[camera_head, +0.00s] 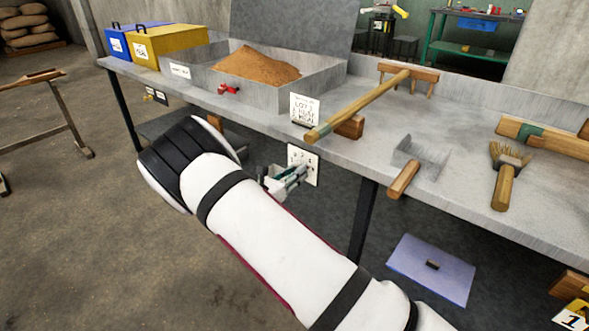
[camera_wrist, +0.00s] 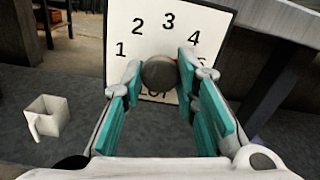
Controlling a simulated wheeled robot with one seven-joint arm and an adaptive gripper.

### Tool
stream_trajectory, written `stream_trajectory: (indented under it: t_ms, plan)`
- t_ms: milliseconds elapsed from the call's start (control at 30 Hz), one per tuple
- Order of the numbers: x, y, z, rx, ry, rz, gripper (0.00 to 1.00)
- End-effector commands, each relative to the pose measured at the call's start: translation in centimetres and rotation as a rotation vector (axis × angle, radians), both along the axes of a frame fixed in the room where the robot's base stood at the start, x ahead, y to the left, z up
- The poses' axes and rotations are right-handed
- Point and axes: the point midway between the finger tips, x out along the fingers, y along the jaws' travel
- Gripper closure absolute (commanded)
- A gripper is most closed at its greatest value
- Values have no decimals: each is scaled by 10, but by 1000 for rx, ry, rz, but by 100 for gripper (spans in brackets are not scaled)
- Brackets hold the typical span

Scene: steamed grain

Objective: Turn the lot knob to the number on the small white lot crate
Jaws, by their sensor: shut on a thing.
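The round, dark lot knob (camera_wrist: 159,73) sits on a white dial plate (camera_wrist: 125,30) in the wrist view. The numbers 1, 2, 3 and 4 show; the lower right part of the dial is hidden by a finger. My gripper (camera_wrist: 161,70) has its teal-padded fingers shut on the knob, one on each side. I cannot make out a pointer on the knob. In the head view the dial plate (camera_head: 312,162) hangs at the bench front, with my gripper (camera_head: 290,180) against it. I cannot identify a small white lot crate for certain.
A printed lot card (camera_head: 304,108) stands on the bench (camera_head: 350,138) above the dial; its small text is hard to read. A card with a 1 (camera_head: 572,319) shows at the lower right. A dark bench leg (camera_head: 363,220) is right of the dial. A white mug-like thing (camera_wrist: 48,118) is at left.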

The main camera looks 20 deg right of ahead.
Motion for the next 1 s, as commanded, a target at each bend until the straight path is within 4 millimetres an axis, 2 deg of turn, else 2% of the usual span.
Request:
stream_trajectory:
  t_ms: [500, 1000]
  plan:
    - [-1, 0, 1, -223, 310, 0, 100]
    - [-2, 0, -1, -298, 415, 0, 100]
